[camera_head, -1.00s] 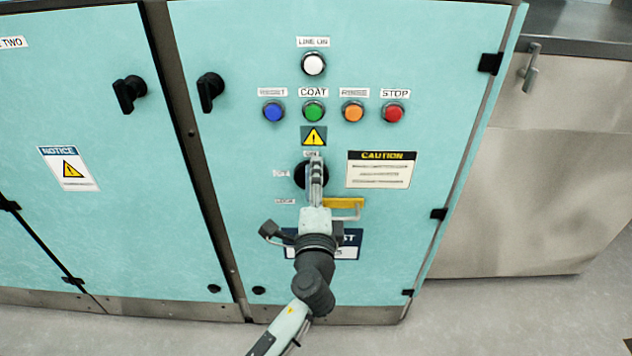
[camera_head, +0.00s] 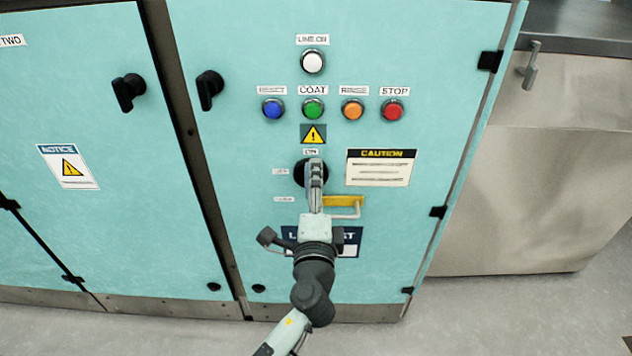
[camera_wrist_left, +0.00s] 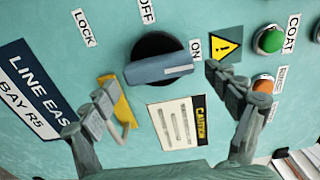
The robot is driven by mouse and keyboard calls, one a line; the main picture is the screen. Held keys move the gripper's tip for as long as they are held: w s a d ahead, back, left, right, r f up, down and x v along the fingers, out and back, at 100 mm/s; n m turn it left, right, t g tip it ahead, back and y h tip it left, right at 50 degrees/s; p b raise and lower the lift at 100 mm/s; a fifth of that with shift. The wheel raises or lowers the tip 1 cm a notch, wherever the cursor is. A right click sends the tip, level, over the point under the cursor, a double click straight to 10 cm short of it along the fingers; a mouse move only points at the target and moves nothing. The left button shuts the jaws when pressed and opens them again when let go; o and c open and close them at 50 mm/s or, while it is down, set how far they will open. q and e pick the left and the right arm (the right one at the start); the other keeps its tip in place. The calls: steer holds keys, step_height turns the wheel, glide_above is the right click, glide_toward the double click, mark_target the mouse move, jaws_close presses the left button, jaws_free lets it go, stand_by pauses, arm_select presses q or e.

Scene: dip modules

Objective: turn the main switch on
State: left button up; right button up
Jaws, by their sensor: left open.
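The main switch is a black round knob with a grey-blue handle (camera_wrist_left: 160,69) in the left wrist view. The handle's white mark points toward the ON label (camera_wrist_left: 195,48); the OFF (camera_wrist_left: 147,11) and LOCK (camera_wrist_left: 84,28) labels sit around the other side. In the head view the black knob (camera_head: 299,172) is partly hidden behind my left gripper (camera_head: 315,167). In the wrist view my left gripper (camera_wrist_left: 165,86) is open, its fingers spread either side of the handle, with visible gaps. My right gripper is not in view.
A yellow hasp with a pale shackle (camera_head: 344,201) sits just below right of the switch. Above are the blue (camera_head: 273,109), green (camera_head: 312,109), orange (camera_head: 352,110) and red (camera_head: 392,111) buttons and a white lamp (camera_head: 312,61). A caution sign (camera_head: 380,168) is to the right.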

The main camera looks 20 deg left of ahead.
arm_select(q)
steer(key=v, duration=1)
steer(key=shift+a, duration=0.1)
